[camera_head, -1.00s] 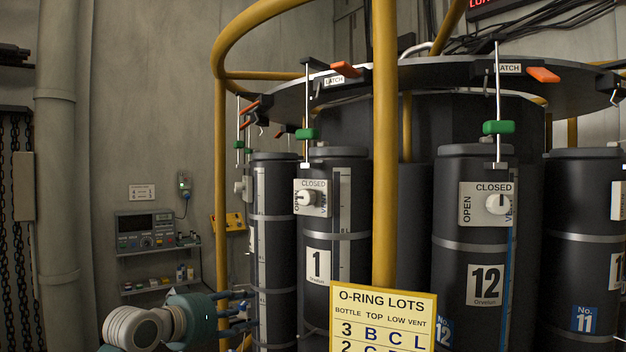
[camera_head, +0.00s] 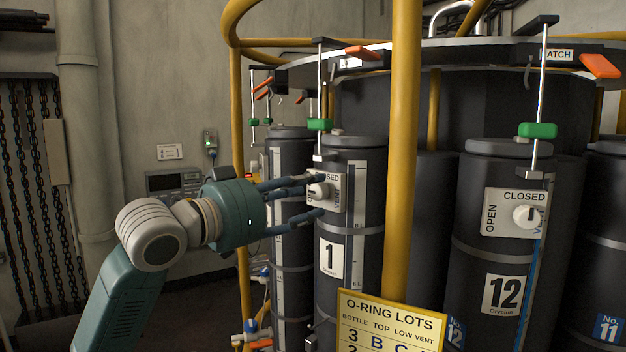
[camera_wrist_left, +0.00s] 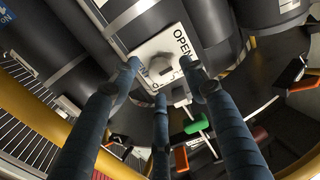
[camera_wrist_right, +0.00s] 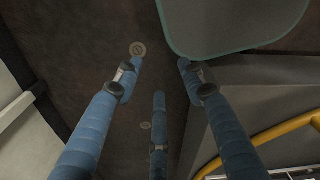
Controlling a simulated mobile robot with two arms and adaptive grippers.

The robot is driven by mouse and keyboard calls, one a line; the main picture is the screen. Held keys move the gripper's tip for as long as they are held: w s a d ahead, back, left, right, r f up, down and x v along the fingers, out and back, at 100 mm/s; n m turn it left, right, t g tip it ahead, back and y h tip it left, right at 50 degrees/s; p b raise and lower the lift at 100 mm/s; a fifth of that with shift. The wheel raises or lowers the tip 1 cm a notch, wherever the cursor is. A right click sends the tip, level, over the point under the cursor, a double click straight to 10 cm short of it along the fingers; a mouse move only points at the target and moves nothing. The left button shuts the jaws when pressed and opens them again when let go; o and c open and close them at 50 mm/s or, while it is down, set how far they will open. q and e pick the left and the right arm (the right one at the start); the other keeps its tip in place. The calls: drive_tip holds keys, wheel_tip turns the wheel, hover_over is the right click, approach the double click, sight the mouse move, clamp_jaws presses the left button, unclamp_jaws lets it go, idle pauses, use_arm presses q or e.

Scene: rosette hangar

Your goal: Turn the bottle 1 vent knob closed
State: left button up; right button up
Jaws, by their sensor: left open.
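Bottle 1 (camera_head: 345,270) is a dark upright cylinder with a "1" label, left of the yellow post. Its white vent plate carries the vent knob (camera_head: 319,191), a pale round knob; the plate reads "CLOSED" along its top, partly hidden by my fingers. My left gripper (camera_head: 318,195) is open, its blue fingers spread around the knob from the left. In the left wrist view the knob (camera_wrist_left: 162,68) lies between the spread fingertips, with "OPEN" beside it; I cannot tell whether they touch it. My right gripper (camera_wrist_right: 160,75) shows only in its wrist view, fingers apart, with nothing between them.
A yellow post (camera_head: 402,150) stands just right of bottle 1, with an O-ring lots sign (camera_head: 390,322) low on it. Bottle 12 (camera_head: 490,255) stands to the right. A green-handled latch rod (camera_head: 320,125) hangs above bottle 1. The floor at left is open.

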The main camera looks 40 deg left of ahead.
use_arm(q)
drive_tip(key=shift+w+r+p, duration=0.1)
drive_tip(key=shift+w+p, duration=0.25)
drive_tip(key=shift+w, duration=0.8)
use_arm(e)
drive_tip(key=shift+w+a+r, duration=0.15)
drive_tip(key=shift+w+r, duration=0.5)
drive_tip(key=shift+r, duration=0.05)
use_arm(q)
clamp_jaws()
use_arm(e)
drive_tip(key=shift+f, duration=0.15)
